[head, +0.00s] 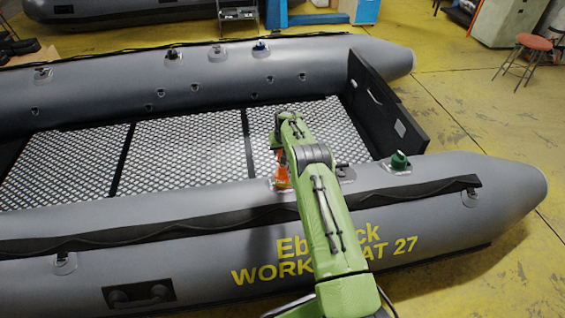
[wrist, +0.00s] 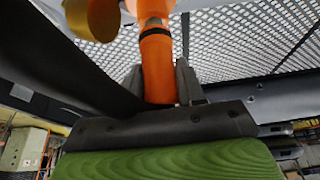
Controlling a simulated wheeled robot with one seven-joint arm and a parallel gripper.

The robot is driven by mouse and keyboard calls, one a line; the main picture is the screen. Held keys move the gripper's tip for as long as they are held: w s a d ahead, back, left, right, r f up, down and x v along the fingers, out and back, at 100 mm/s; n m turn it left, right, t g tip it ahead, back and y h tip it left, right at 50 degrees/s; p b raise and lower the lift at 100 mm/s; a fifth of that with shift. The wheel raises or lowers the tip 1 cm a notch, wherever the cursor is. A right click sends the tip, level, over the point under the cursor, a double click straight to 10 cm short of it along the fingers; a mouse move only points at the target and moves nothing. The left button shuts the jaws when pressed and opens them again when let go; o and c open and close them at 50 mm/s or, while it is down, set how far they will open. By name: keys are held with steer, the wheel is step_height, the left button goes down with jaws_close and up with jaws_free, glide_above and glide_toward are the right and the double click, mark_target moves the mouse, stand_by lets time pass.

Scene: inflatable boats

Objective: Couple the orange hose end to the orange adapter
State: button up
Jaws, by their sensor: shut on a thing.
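In the wrist view my gripper (wrist: 161,82) is shut on an orange cylindrical piece, the orange hose end (wrist: 157,68), with a dark finger on each side. A grey-brown collar (wrist: 153,21) and more orange (wrist: 152,6) show beyond it at the top edge, perhaps the orange adapter; I cannot tell whether the two are joined. In the head view orange parts (head: 282,172) show beside my green arm, just above the near tube's inner side. The arm hides most of the gripper there, and I cannot separate hose end from adapter.
A green adapter (head: 399,160) stands on the near tube (head: 455,185), right of my arm. A blue-topped fitting (head: 261,47) sits on the far tube (head: 130,75). A yellow-brown round part (wrist: 103,18) is close to the gripper. The boat's metal floor (head: 185,150) looks clear.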

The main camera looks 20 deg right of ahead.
steer(key=shift+s+f, duration=0.15)
steer(key=shift+f, duration=0.8)
stand_by(0.7)
steer(key=o, duration=1.2)
steer(key=p+v, duration=0.5)
steer(key=v, duration=1)
steer(key=shift+s+a+r, duration=0.1)
steer(key=shift+s+r, duration=0.05)
steer(key=shift+r, duration=0.2)
